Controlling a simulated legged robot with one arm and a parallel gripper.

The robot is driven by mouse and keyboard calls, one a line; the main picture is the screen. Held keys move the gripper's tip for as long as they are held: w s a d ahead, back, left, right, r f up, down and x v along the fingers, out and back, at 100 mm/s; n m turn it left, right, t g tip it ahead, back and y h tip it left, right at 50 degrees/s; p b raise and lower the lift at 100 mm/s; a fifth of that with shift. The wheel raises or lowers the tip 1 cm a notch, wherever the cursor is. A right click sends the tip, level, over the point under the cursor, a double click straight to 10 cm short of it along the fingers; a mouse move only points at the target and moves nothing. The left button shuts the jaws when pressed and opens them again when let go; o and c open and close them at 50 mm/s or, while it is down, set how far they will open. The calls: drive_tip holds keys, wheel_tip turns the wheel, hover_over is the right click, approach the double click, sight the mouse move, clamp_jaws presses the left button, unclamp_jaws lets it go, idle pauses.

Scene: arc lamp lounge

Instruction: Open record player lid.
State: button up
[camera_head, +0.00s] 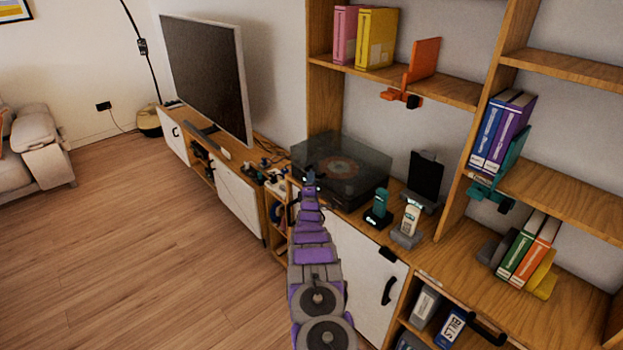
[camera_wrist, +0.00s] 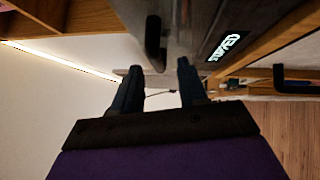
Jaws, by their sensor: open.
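The record player (camera_head: 341,190) stands on the wooden cabinet in the head view. Its dark see-through lid (camera_head: 352,153) appears closed, with an orange-centred disc showing through it. My gripper (camera_head: 310,178) is at the lid's front left edge in that view; whether it touches cannot be told. In the wrist view my gripper (camera_wrist: 158,76) is open, its two dark fingers apart with nothing seen between them. A dark handle-like piece (camera_wrist: 154,42) lies just beyond the fingertips, near a grey surface with a light label (camera_wrist: 229,45).
A teal-and-black device (camera_head: 378,210) and a pale handset (camera_head: 410,218) stand right of the player. Small dark items (camera_head: 262,170) lie to its left, by the television (camera_head: 205,75). A shelf (camera_head: 440,88) with an orange bookend (camera_head: 422,62) hangs above. The floor (camera_head: 150,250) at left is clear.

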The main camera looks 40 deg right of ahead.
drive_tip(key=shift+b+x, duration=0.65)
drive_tip(key=shift+x, duration=1.05)
drive_tip(key=shift+r, duration=0.1)
drive_tip(key=shift+c, duration=0.2)
clamp_jaws()
